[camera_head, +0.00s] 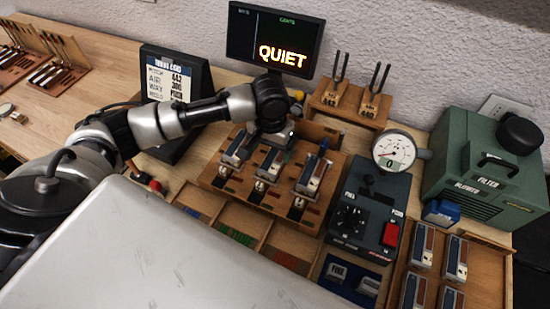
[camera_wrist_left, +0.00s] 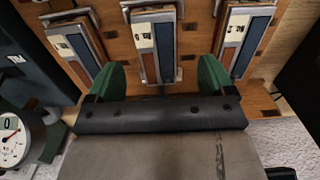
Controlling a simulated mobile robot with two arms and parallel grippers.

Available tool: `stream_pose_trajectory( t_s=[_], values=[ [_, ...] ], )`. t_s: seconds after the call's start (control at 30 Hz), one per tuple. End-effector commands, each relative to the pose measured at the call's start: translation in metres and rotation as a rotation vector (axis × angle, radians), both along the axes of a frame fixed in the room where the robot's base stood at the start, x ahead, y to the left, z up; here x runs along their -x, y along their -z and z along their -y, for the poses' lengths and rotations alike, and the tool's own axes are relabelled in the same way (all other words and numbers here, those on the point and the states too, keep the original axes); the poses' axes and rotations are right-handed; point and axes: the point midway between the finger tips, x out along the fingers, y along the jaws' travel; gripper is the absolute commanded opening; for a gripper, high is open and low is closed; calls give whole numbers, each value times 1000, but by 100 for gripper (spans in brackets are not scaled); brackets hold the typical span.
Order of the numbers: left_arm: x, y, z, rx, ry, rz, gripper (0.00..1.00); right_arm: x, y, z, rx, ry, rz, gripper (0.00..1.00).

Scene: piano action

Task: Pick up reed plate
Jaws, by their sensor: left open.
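Three reed plates stand in a row on a wooden rack (camera_head: 254,197): a left one (camera_head: 237,148), a middle one (camera_head: 270,164) and a right one (camera_head: 310,176). They are silver-framed with blue, red and white strips. My left gripper (camera_head: 283,142) hangs above the back of the rack, near the middle plate. In the left wrist view my left gripper's green fingers (camera_wrist_left: 161,68) are spread wide, either side of the middle reed plate (camera_wrist_left: 157,44), with nothing held. Whether they touch it cannot be told. My right gripper does not show.
More reed plates (camera_head: 422,246) stand in a wooden tray at the lower right. A control box (camera_head: 371,215) with a round gauge (camera_head: 394,151) stands right of the rack. Tuning forks (camera_head: 341,68), a monitor (camera_head: 275,40) and a sign (camera_head: 170,78) stand behind. A green blower (camera_head: 490,165) is far right.

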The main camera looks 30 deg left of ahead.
Motion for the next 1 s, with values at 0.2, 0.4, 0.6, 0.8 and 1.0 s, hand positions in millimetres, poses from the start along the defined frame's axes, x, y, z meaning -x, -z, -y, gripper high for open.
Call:
stream_pose_trajectory(
  t_s=[0.2,0.4,0.6,0.8,1.0],
  values=[
    [-8,31,4,-2,-1,-4,83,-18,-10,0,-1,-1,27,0],
    [-8,47,3,-2,0,-1,83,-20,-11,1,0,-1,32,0],
    [-8,47,3,-2,1,-1,81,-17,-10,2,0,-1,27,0],
    [-8,46,3,-2,1,0,51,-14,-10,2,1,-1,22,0],
    [-8,46,3,-2,1,0,26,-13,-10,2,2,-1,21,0]
  ],
)
